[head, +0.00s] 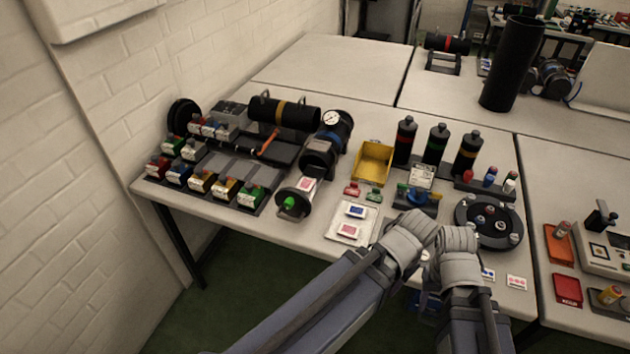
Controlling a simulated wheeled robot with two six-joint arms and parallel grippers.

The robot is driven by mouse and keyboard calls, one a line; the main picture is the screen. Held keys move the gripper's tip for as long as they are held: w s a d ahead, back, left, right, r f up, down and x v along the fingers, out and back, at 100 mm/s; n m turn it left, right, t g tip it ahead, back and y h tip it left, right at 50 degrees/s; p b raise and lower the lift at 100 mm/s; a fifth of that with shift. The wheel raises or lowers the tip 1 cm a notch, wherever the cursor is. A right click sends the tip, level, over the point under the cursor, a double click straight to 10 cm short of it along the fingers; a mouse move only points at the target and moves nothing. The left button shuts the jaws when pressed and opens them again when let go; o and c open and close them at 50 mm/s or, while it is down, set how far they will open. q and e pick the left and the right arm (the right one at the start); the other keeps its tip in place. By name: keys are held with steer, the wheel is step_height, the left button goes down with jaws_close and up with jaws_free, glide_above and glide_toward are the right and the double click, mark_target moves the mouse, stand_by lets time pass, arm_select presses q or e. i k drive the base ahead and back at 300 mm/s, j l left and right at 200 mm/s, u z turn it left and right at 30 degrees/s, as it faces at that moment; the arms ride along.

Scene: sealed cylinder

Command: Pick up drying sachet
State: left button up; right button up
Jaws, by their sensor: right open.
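A white tray (332,231) near the table's front edge holds two small white packets, one with a blue label (356,211) and one with a red label (348,230). They look like sachets; the print is too small to tell which is the drying sachet. My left gripper (408,236) is just right of the tray, its fingers hidden by the wrist. My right gripper (454,242) is open, over the table's front part beside the left one, its fingers mostly hidden. I see neither gripper touching a packet.
A yellow bin (372,161) stands behind the tray, with several dark bottles (437,144) to its right. A round black plate (488,221) lies right of my wrists. A flanged cylinder end (295,200) is left of the tray.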

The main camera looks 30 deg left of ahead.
mark_target(306, 184)
steer(key=k+j, duration=0.1)
steer(key=j, duration=0.3)
steer(key=k+j+z, duration=0.15)
steer(key=j, duration=0.65)
steer(key=k+j+z, duration=0.15)
steer(key=j, duration=0.25)
